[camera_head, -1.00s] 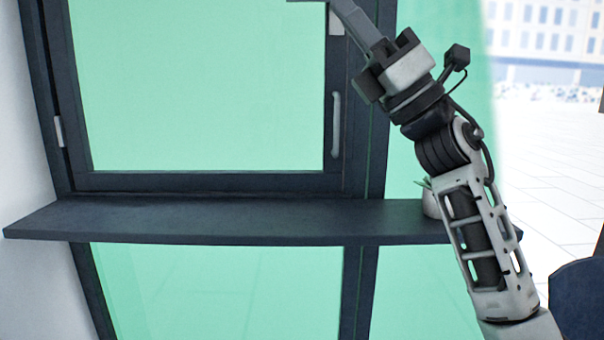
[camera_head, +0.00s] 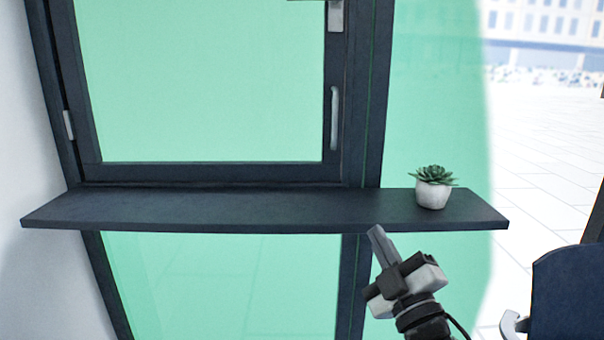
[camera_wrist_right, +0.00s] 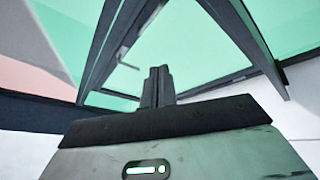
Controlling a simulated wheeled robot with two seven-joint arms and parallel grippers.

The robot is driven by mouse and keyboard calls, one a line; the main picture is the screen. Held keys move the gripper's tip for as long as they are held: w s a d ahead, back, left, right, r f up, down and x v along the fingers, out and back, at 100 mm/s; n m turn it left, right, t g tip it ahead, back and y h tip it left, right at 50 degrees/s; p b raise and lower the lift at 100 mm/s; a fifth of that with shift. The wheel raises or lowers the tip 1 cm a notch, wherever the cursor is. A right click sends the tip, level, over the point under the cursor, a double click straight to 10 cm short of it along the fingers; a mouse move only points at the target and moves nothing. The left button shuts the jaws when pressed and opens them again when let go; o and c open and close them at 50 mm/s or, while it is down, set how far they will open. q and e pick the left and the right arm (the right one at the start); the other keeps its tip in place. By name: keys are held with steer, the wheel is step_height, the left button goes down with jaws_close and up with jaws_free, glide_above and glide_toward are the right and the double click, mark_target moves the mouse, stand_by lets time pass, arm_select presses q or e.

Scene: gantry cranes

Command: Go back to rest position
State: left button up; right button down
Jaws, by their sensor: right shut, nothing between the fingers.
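My right gripper (camera_head: 376,240) is at the lower right of the head view, just below the front edge of the dark shelf. Its fingers are together and empty, pointing up and a little left. In the right wrist view the closed fingers (camera_wrist_right: 157,88) point up toward the green glass and dark frame bars. My left gripper is not in view.
The dark shelf (camera_head: 230,209) runs across in front of a window (camera_head: 200,90) with green glass, a dark frame and a light handle (camera_head: 335,118). A succulent in a white pot (camera_head: 433,192) stands on the shelf's right part. A dark chair-like thing (camera_head: 566,292) is at the lower right.

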steer(key=s+f+m+g+h+p, duration=0.1)
steer(key=s+f+m+g, duration=0.4)
steer(key=s+f, duration=0.7)
steer(key=s+d+f+m+g+h+p, duration=0.1)
steer(key=s+f+m+g+h, duration=0.1)
steer(key=s+f+m+g, duration=0.4)
steer(key=s+f+m, duration=0.1)
steer(key=s+f, duration=0.4)
steer(key=f, duration=0.2)
steer(key=shift+s+f+p, duration=0.3)
steer(key=shift+s+p, duration=0.1)
